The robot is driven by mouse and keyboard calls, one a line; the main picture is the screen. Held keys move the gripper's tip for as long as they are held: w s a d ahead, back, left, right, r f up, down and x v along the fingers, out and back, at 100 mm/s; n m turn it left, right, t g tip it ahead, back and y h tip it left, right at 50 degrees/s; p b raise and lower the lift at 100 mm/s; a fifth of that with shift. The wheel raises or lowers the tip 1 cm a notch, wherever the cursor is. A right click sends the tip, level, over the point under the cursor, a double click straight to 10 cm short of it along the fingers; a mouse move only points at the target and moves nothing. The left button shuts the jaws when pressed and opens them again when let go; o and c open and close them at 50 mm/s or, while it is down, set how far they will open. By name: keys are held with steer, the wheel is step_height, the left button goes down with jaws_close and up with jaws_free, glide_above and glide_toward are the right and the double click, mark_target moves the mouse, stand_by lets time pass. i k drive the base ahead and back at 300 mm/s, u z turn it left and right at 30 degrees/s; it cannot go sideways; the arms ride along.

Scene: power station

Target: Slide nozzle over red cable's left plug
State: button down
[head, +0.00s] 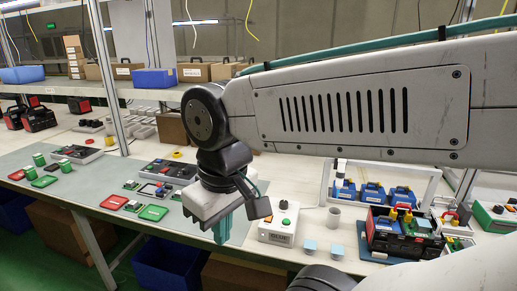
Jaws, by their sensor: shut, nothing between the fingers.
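My gripper (222,235), with teal fingers, hangs pointing down at the picture's centre left, over the front part of the table. It is shut with nothing between the fingers. A black-and-red power station box (386,240) stands at the right, well apart from my gripper. Small yellow parts (394,214) stand on its top, and a thin red curved piece (450,214) shows just right of it. I cannot tell whether these are the nozzle and the red cable. The cable's left plug cannot be made out.
Blue-and-white boxes (372,193) stand behind the power station. Black panels (170,171) and green-and-red parts (152,212) lie to the left. My arm covers much of the upper right.

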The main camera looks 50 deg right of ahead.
mark_target(340, 165)
steer(key=k, duration=0.5)
steer(key=u, duration=0.6)
steer(key=i, duration=0.3)
steer(key=z, duration=2.35)
